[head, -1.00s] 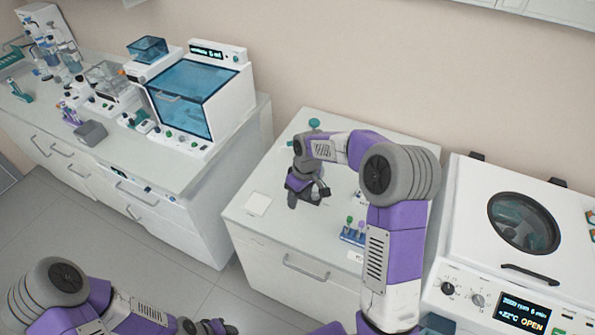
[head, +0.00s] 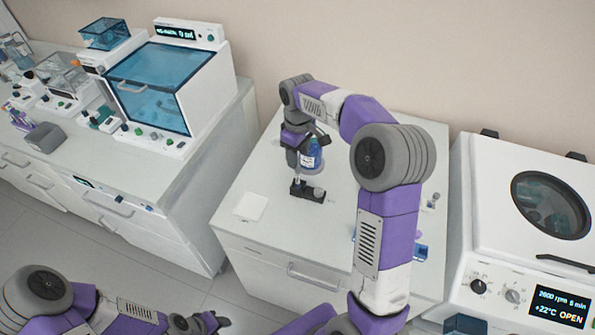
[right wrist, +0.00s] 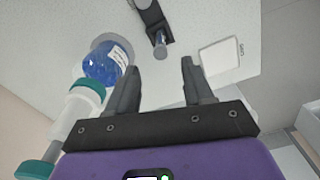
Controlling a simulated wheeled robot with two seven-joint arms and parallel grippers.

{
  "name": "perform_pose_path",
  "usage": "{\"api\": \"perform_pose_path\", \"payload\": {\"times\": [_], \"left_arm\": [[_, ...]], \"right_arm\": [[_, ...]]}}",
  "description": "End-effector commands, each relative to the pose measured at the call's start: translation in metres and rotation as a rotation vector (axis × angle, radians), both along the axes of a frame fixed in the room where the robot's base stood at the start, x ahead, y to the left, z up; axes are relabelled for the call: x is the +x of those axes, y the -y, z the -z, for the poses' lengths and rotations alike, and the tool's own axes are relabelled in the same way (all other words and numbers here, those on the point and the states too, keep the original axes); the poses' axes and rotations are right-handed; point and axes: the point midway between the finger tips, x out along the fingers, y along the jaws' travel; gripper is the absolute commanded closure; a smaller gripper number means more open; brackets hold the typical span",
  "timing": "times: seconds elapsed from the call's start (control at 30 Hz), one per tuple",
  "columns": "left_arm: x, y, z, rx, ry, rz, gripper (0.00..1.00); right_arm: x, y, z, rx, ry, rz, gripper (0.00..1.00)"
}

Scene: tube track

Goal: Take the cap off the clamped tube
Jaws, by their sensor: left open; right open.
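A small tube (right wrist: 160,45) stands in a black clamp (right wrist: 148,14) at the top of the right wrist view. The clamp (head: 306,191) also shows in the head view on the middle table; the tube's cap is too small to make out. My right gripper (right wrist: 160,72) is open, its fingers pointing toward the tube, with nothing between them. In the head view my right gripper (head: 297,162) is above and behind the clamp. My left gripper (head: 217,322) is open at the bottom of the head view, away from the table.
A white pad marked for caps (right wrist: 220,56) lies right of the clamp. A centrifuge (head: 530,220) stands at the right.

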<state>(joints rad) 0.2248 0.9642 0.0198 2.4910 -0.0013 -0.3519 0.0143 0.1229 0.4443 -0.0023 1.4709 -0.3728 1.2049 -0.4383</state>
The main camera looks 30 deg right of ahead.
Motion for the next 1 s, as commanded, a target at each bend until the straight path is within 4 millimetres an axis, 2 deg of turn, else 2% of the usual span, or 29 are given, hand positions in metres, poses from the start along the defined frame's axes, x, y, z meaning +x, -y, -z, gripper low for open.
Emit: {"api": "perform_pose_path", "payload": {"times": [0.2, 0.3, 0.57, 0.67, 0.9, 1.0], "left_arm": [[0.000, 0.000, 0.007, 0.000, 0.000, 0.000, 0.57], [0.000, 0.000, 0.008, 0.000, 0.000, 0.000, 0.57], [0.000, 0.000, 0.008, 0.000, 0.000, 0.000, 0.57], [0.000, 0.000, 0.008, 0.000, 0.000, 0.000, 0.57], [0.000, 0.000, 0.008, 0.000, 0.000, 0.000, 0.57], [0.000, 0.000, 0.008, 0.000, 0.000, 0.000, 0.57]], "right_arm": [[-0.003, -0.001, 0.035, 0.001, -0.004, -0.001, 0.49], [-0.003, -0.001, 0.045, 0.001, -0.002, 0.000, 0.49], [-0.002, -0.001, 0.048, 0.001, 0.000, 0.000, 0.49], [-0.002, -0.001, 0.048, 0.001, 0.000, 0.000, 0.61], [-0.002, -0.001, 0.047, 0.001, 0.000, 0.000, 0.98], [-0.002, -0.001, 0.047, 0.001, 0.000, 0.000, 1.00]]}}
